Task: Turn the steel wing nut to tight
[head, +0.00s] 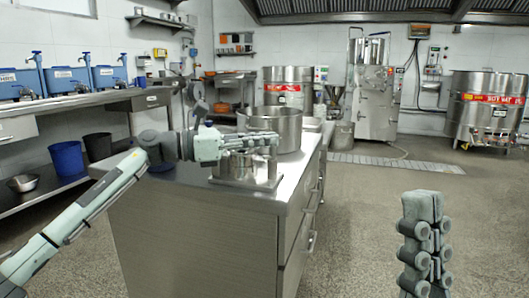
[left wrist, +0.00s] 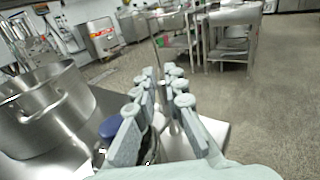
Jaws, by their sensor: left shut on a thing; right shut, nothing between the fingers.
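A small steel stand (head: 247,181) with upright posts sits on the near end of the steel bench. My left gripper (head: 272,139) reaches in from the left and lies level above the stand, at the top of its post. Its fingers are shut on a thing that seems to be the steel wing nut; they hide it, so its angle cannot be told. In the left wrist view the fingers (left wrist: 168,92) close together, with a steel post (left wrist: 174,127) showing between them. My right gripper (head: 424,247) points up at the lower right, shut and empty, away from the bench.
A large steel pot (head: 271,126) stands on the bench behind the left gripper; it also shows in the left wrist view (left wrist: 45,110). A blue item (left wrist: 110,127) shows beside the fingers. Open floor (head: 360,215) lies right of the bench.

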